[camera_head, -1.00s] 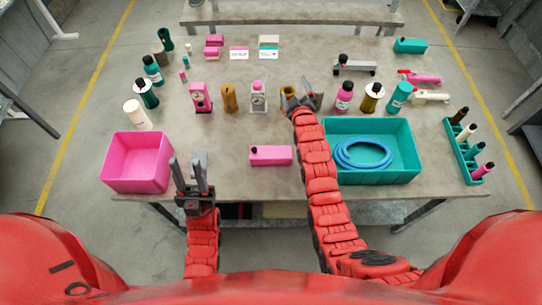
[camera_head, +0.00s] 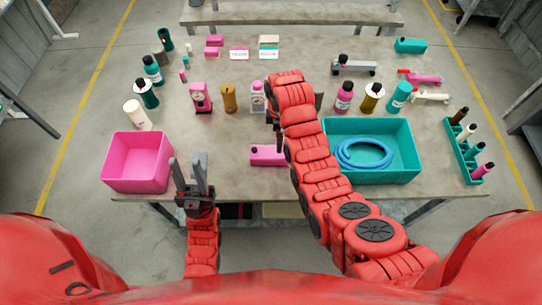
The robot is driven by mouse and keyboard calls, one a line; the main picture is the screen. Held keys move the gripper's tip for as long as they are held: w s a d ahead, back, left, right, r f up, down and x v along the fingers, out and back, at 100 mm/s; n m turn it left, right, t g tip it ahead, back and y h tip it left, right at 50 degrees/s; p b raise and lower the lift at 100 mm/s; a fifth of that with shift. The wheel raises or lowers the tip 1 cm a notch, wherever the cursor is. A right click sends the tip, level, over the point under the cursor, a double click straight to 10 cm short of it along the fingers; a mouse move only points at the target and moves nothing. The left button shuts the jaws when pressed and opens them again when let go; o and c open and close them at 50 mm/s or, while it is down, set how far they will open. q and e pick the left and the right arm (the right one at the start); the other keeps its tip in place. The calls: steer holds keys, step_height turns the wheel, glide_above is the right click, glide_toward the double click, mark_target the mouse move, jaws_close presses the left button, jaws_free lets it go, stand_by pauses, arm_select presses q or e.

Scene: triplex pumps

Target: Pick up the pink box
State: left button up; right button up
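A long pink box (camera_head: 262,157) lies on the table near the front edge, left of the teal crate. My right arm covers its right end. My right gripper (camera_head: 279,140) is mostly hidden behind its own red wrist. A dark finger shows just above the pink box; I cannot tell whether it touches the box or how wide the gripper is. My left gripper (camera_head: 188,162) is open and empty at the front edge, just right of the pink crate.
The pink crate (camera_head: 112,166) stands at the front left and the teal crate (camera_head: 400,175) with a blue hose (camera_head: 363,154) at the right. Bottles stand in a row behind. Smaller pink boxes (camera_head: 214,40) lie at the back. The table between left gripper and long pink box is clear.

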mark_target(277, 155)
step_height(277, 155, down, 6)
steer(key=shift+f, duration=0.15)
steer(key=f, duration=0.3)
steer(key=shift+s+a+f, duration=0.15)
steer(key=shift+s+f, duration=0.15)
steer(key=shift+s, duration=0.1)
steer(key=shift+f, duration=0.9)
jaws_close()
steer(key=shift+w+r, duration=0.1)
steer(key=shift+r, duration=0.05)
step_height(277, 155, up, 10)
steer(key=shift+f, duration=0.1)
steer(key=shift+f, duration=0.2)
